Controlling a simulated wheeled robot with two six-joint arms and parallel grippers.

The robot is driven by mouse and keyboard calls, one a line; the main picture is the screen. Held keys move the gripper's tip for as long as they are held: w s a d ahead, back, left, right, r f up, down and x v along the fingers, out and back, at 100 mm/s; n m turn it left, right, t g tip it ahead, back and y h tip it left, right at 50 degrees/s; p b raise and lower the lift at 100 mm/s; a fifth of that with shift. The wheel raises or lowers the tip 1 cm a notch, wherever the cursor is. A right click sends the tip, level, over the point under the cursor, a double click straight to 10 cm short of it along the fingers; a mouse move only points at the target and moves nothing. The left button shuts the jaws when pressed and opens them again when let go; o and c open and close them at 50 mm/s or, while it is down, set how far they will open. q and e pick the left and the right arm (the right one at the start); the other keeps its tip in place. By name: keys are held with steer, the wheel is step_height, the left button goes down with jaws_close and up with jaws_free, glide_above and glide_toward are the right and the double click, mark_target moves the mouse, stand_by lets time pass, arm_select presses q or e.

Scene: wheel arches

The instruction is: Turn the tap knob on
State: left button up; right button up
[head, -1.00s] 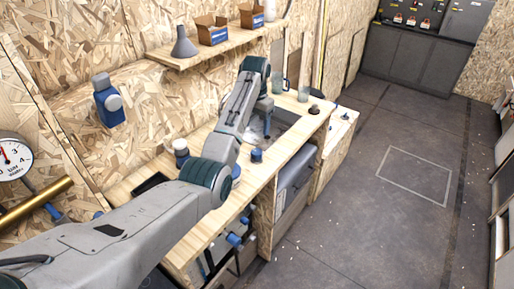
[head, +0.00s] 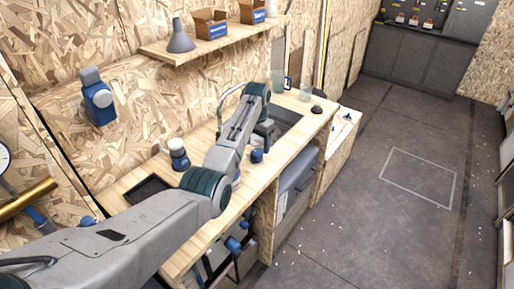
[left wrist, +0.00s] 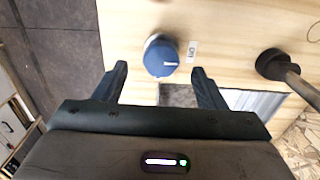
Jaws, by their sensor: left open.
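The blue tap knob (head: 257,155) sits on the wooden counter by the sink, near its front edge. In the left wrist view the knob (left wrist: 161,58) shows a white mark on top and a small label beside it. My left gripper (left wrist: 160,74) is open, with its fingers pointing toward the knob and one on each side of it in the picture. Whether they touch it I cannot tell. In the head view the gripper (head: 265,133) is close behind the knob, partly hidden by my arm. The tap spout (left wrist: 290,74) is to the right. My right gripper is not in view.
The sink (head: 288,117) lies just beyond the knob. A shelf (head: 205,45) holds a grey funnel and boxes. The floor at right is clear.

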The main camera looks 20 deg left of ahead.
mark_target(257, 152)
arm_select(q)
step_height(257, 152, down, 4)
steer(key=shift+w+p, duration=0.15)
steer(key=shift+p, duration=0.15)
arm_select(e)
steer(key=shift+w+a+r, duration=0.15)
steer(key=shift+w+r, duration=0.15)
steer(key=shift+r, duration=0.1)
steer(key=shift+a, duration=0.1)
arm_select(q)
steer(key=shift+f, duration=0.1)
steer(key=shift+c, duration=1)
steer(key=c, duration=0.8)
steer(key=shift+o, duration=0.2)
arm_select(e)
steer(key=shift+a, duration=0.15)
